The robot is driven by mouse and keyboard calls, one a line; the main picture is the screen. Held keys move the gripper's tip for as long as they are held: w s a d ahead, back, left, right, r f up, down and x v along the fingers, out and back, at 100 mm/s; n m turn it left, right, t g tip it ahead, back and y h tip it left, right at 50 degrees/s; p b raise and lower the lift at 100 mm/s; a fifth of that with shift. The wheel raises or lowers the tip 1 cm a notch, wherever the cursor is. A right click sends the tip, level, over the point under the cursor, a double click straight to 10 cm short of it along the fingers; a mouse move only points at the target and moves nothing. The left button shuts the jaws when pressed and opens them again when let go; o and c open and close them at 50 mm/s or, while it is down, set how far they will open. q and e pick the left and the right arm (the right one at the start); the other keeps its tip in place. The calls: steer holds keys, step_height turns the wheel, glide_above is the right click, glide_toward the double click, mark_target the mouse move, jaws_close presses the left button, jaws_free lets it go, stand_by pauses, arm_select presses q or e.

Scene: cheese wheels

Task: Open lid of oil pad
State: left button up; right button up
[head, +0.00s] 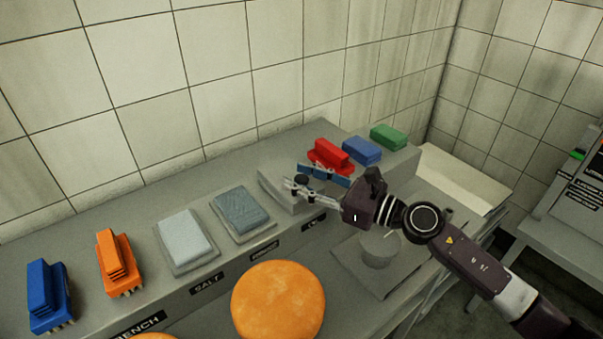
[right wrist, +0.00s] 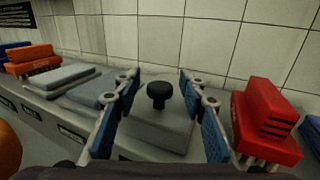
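The oil pad's grey lid (head: 275,184) sits on the raised shelf of the bench, with a black knob (head: 301,179) on top. The lid also shows in the right wrist view (right wrist: 155,132), with the knob (right wrist: 159,95) upright near the middle. My right gripper (head: 296,176) is open, its blue-padded fingers spread over the lid. In the right wrist view the fingers (right wrist: 158,88) stand left and right of the knob, apart from it. In the head view my gripper hides part of the lid. My left gripper is not in view.
A red brush (head: 331,156), a blue brush (head: 361,150) and a green brush (head: 389,136) stand right of the lid. Two pads (head: 185,233) (head: 242,212), an orange brush (head: 118,262) and another blue brush (head: 48,294) are left. An orange cheese wheel (head: 278,302) is in front.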

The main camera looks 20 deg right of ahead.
jaws_close()
stand_by(0.3)
